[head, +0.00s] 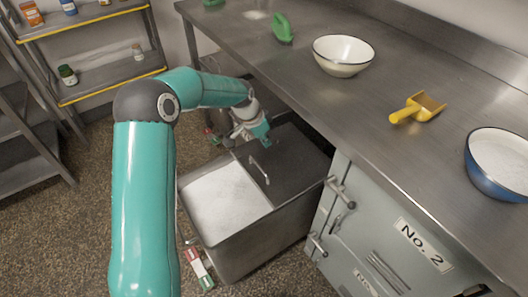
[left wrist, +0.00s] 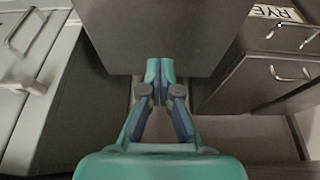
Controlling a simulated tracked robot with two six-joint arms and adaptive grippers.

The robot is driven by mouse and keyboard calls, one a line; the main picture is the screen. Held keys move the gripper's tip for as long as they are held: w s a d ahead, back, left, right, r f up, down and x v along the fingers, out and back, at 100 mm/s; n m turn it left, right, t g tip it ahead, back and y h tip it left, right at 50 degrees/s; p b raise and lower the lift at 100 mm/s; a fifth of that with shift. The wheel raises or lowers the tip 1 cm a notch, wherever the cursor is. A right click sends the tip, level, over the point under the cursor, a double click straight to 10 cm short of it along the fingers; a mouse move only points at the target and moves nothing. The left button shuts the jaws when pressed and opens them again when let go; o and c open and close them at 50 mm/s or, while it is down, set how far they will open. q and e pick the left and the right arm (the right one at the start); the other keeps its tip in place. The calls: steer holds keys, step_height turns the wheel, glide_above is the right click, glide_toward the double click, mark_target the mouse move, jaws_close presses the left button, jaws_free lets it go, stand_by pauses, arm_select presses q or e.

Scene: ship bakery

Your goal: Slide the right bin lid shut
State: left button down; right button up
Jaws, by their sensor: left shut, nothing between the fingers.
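A steel bin (head: 262,240) stands on the floor beside and partly under the counter in the head view. White powder (head: 222,200) shows in its open left part. A dark flat lid (head: 292,150) with a bar handle (head: 259,171) covers its right part. My left gripper (head: 264,134) is at the lid's far edge, with its fingers shut and empty. In the left wrist view the closed fingertips (left wrist: 160,68) are at the edge of a grey panel (left wrist: 165,35), probably the lid; I cannot tell whether they touch. My right gripper is out of view.
The steel counter (head: 365,110) overhangs the bin's right side. It bears a cream bowl (head: 343,68), a yellow scoop (head: 418,107), a green object (head: 283,29) and a blue bowl (head: 500,165). Cabinet No. 2 (head: 385,245) stands right of the bin. Small packages (head: 199,268) lie on the floor.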

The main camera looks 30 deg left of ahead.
arm_select(q)
glide_above(266, 170)
steer(key=w+d, duration=0.1)
steer(key=w, duration=0.1)
step_height(266, 170, down, 8)
steer(key=shift+r, duration=0.1)
steer(key=shift+s+a+f+p, duration=0.2)
steer(key=shift+s+a+f, duration=0.1)
steer(key=shift+s, duration=0.25)
steer(key=shift+s+a+f+p, duration=0.15)
steer(key=shift+s+a+f, duration=0.15)
steer(key=shift+s, duration=0.2)
steer(key=shift+s+a+f, duration=0.15)
steer(key=shift+s, duration=0.4)
